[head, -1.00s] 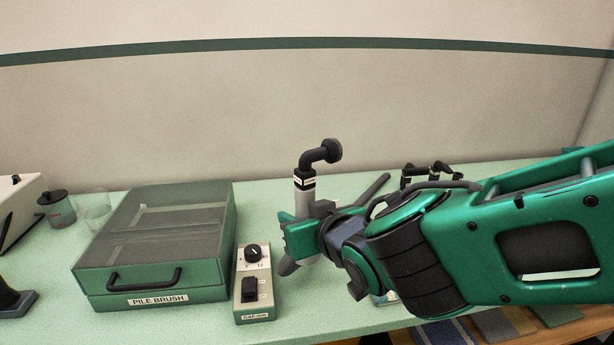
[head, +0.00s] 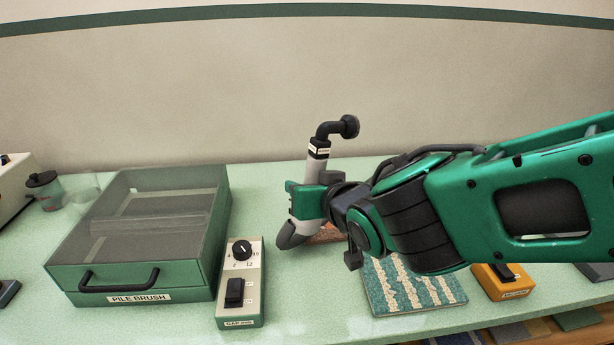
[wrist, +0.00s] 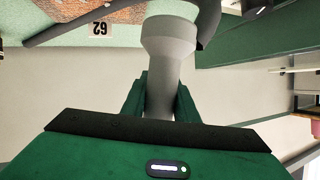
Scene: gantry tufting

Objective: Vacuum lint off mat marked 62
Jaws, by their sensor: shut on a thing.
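My gripper (head: 306,200) is shut on a pale grey vacuum wand (head: 312,172) with a black elbow on top and a dark nozzle (head: 294,235) below. The wand leans slightly, its nozzle at the left edge of a reddish mat (head: 326,234), mostly hidden behind the wand and arm. I cannot tell whether the nozzle touches it. In the wrist view, the grey wand (wrist: 165,65) stands between the green jaws. A white tag marked 62 (wrist: 100,28) shows there beside a speckled reddish-brown mat (wrist: 128,14). Any lint is too small to tell.
A teal mat with cream stripes (head: 415,288) lies front right, below my arm. A control box with a dial (head: 241,283) and the green PILE BRUSH case (head: 137,285) stand left. An orange box (head: 503,281) is at right. Bench between control box and striped mat is clear.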

